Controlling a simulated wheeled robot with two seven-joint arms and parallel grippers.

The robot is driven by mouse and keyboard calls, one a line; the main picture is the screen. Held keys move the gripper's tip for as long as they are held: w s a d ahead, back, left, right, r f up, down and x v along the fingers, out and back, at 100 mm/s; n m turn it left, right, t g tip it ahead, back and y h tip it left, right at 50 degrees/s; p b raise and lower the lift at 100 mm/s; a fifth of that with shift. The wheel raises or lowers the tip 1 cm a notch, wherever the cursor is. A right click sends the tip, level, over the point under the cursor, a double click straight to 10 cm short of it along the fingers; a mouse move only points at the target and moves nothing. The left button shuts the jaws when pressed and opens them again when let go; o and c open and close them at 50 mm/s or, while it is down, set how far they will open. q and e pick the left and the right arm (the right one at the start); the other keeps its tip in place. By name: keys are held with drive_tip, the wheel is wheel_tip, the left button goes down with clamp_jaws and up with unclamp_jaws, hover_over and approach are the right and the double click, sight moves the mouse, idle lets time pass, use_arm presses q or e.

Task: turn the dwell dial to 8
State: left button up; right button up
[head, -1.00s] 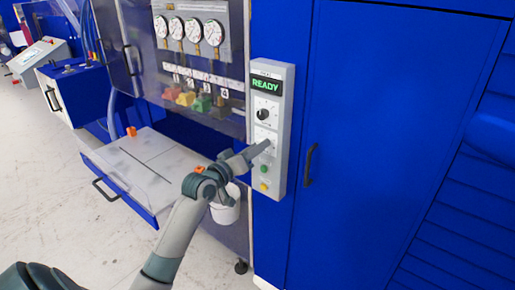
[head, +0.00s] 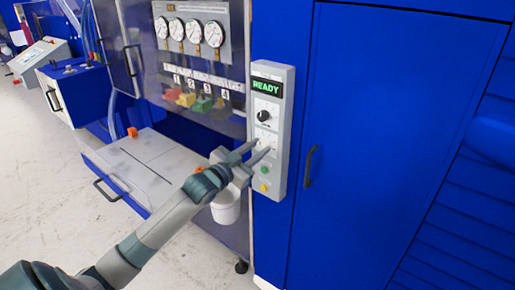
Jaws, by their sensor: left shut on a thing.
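A tall grey control panel (head: 285,130) stands on the blue machine front, right of centre. Its green display (head: 266,87) reads READY. A black round knob (head: 264,116) sits below the display. Below that is a second dial plate (head: 266,133), where my left gripper (head: 262,146) has its two fingers at the panel, one on each side of the lower dial, shut on it. The fingers largely hide this dial, and its scale and pointer are too small to read. My right gripper is not in view.
A green button (head: 264,170) and a yellow one (head: 264,187) sit just below the fingers. A black door handle (head: 309,166) is to the right. Gauges (head: 195,32) hang above.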

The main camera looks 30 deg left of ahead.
use_arm(q)
drive_tip(key=m, duration=0.5)
drive_tip(key=shift+r+p, duration=0.1)
drive_tip(key=shift+p, duration=0.2)
drive_tip(key=o, duration=1.1)
drive_tip(key=shift+c, duration=0.2)
drive_tip(key=shift+s, duration=0.1)
drive_tip(key=shift+s+f+b, duration=0.2)
drive_tip(key=shift+s+b, duration=0.15)
drive_tip(key=shift+s, duration=0.2)
drive_tip(key=s+a+b, duration=0.1)
drive_tip(key=s+b, duration=0.3)
drive_tip(key=s, duration=1.2)
drive_tip(key=shift+a+r+b, duration=0.15)
drive_tip(key=shift+b, duration=0.2)
